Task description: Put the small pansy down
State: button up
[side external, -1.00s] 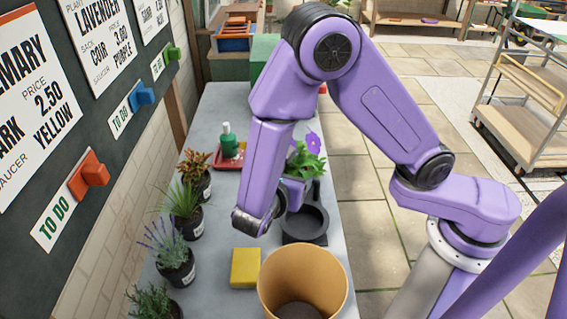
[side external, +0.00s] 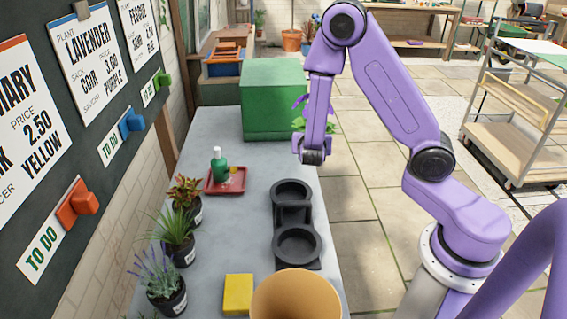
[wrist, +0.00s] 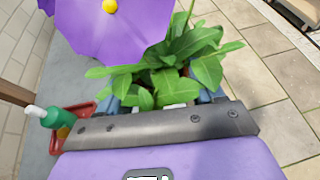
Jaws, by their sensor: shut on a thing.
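The small pansy has a purple flower with a yellow centre (wrist: 112,25) and broad green leaves (wrist: 190,70) in the wrist view. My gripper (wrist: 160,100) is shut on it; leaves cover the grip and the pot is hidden. In the side external view the pansy (side external: 299,124) shows only in part behind my arm, in front of the green box and near the table's right edge. I cannot tell whether its pot touches anything. The black two-cup holder (side external: 294,218) stands on the table nearer the camera, both cups empty.
The green box (side external: 275,95) stands at the table's far end. A red tray (side external: 212,187) holds a green bottle (side external: 218,165). Several potted plants (side external: 185,240) line the left edge. A yellow block (side external: 238,293) and a large tan pot (side external: 296,298) are near. The mid-table is clear.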

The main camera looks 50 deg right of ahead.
jog(key=shift+w+d+f, duration=0.5)
jog(key=shift+w+f, duration=1.65)
jog(key=shift+w, duration=0.05)
jog(key=shift+w+d+f, duration=0.55)
jog(key=shift+w+f, duration=1.55)
jog(key=shift+w, duration=0.1)
jog(key=shift+w+d+f, duration=0.5)
jog(key=shift+w+f, duration=1.65)
jog(key=shift+w, duration=0.05)
jog(key=o, duration=1.2)
jog(key=shift+f, duration=0.15)
jog(key=shift+c, duration=0.2)
jog(key=shift+s+a+r, duration=0.15)
jog(key=shift+a+r, duration=0.1)
jog(key=shift+r, duration=0.05)
jog(key=v, duration=1.1)
jog(key=shift+s+a, duration=0.2)
jog(key=shift+s, duration=0.05)
